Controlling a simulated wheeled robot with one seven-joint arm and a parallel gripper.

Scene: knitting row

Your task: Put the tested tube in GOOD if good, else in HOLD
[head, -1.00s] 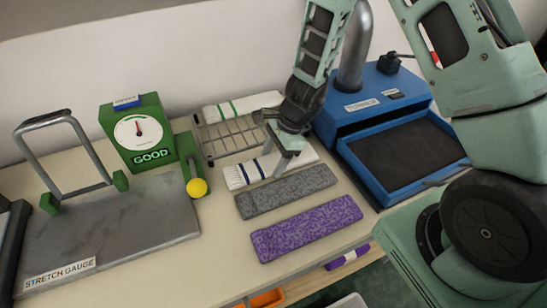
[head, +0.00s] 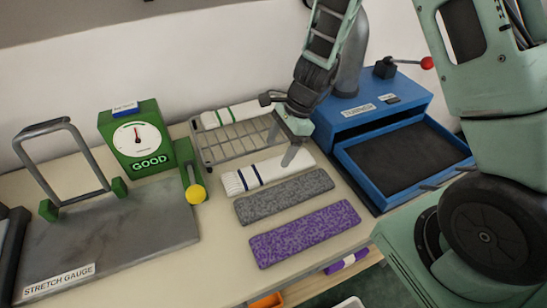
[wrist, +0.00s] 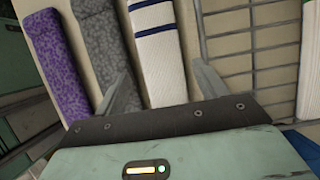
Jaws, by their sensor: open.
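The white tube with navy stripes (head: 262,174) lies flat on the table, in front of the wire rack (head: 238,142). It also shows in the wrist view (wrist: 157,60). My gripper (head: 291,156) is over its right end, with its jaws apart and nothing held. In the wrist view my fingers (wrist: 163,88) stand on either side of this tube's near end. A grey tube (head: 284,196) and a purple tube (head: 305,233) lie in front. A white tube with green stripes (head: 230,115) lies at the rack's back. The green gauge (head: 138,136) reads GOOD.
The stretch gauge plate (head: 125,232) with a grey metal frame (head: 62,125) fills the left. A yellow-knobbed lever (head: 195,194) stands beside the gauge. A blue machine (head: 372,118) with an open dark tray (head: 402,157) is at right. An orange bin (head: 266,301) shows below the front edge.

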